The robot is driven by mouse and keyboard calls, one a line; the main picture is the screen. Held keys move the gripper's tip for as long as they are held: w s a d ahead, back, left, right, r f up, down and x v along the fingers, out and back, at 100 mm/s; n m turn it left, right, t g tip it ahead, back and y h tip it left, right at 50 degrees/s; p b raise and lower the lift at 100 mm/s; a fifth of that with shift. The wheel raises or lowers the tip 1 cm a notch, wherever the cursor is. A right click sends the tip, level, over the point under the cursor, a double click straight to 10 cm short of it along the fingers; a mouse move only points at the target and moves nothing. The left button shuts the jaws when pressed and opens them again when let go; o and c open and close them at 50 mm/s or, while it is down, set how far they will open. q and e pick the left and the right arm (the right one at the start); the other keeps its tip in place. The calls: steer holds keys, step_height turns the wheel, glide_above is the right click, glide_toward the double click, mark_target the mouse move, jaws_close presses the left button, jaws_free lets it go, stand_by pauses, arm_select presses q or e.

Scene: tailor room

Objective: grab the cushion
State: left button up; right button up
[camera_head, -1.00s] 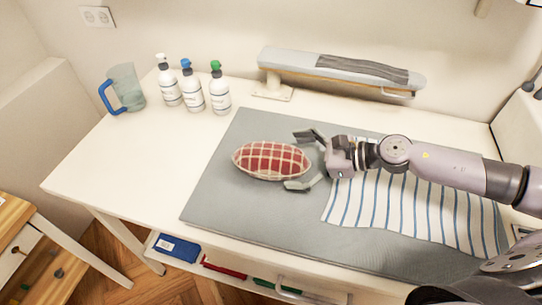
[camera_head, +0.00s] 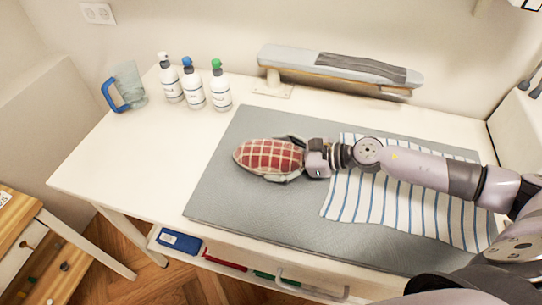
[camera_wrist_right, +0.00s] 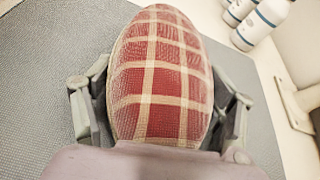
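The cushion (camera_head: 265,156) is oval, red with a cream plaid pattern, and lies on the grey mat (camera_head: 213,192) on the table. My right gripper (camera_head: 282,158) reaches it from the right, with one finger along its far side and one along its near side. In the right wrist view the cushion (camera_wrist_right: 160,75) fills the space between the fingers of the right gripper (camera_wrist_right: 160,105), which sit close against both sides. The cushion rests low at the mat. My left gripper does not show.
A striped cloth (camera_head: 400,205) lies on the mat under my right arm. Three spray bottles (camera_head: 193,90) and a blue-handled jug (camera_head: 128,88) stand at the back left. A small ironing board (camera_head: 300,61) stands at the back. The table's left part is clear.

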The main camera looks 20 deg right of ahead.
steer(key=c, duration=1.1)
steer(key=shift+r, duration=0.1)
steer(key=shift+w, duration=0.1)
